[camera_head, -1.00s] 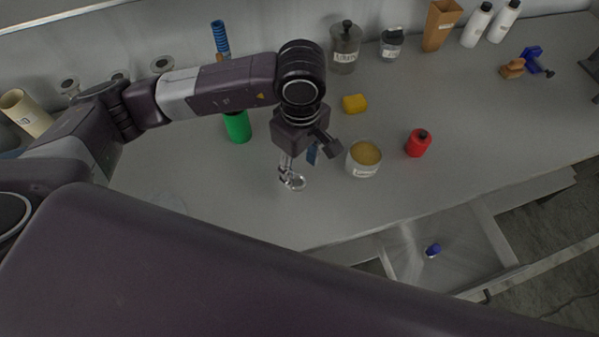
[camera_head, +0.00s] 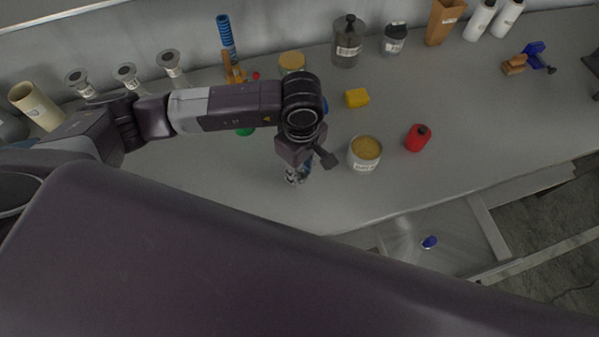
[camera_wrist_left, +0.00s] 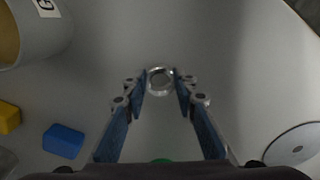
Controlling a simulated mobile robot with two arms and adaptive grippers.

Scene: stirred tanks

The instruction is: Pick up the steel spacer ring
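The steel spacer ring (camera_wrist_left: 160,81) lies on the grey bench top, seen in the left wrist view as a small shiny ring. My left gripper (camera_wrist_left: 160,76) is open, with one blue-padded finger on each side of the ring. A narrow gap seems to show at each side, but I cannot tell for sure whether a finger touches it. In the head view the left gripper (camera_head: 297,178) points down at the bench and mostly hides the ring. My right gripper is not in view.
A labelled tub with tan contents (camera_head: 365,153) stands just right of the left gripper. A blue block (camera_wrist_left: 63,140) lies nearby in the wrist view. Bare bench lies in front of the gripper.

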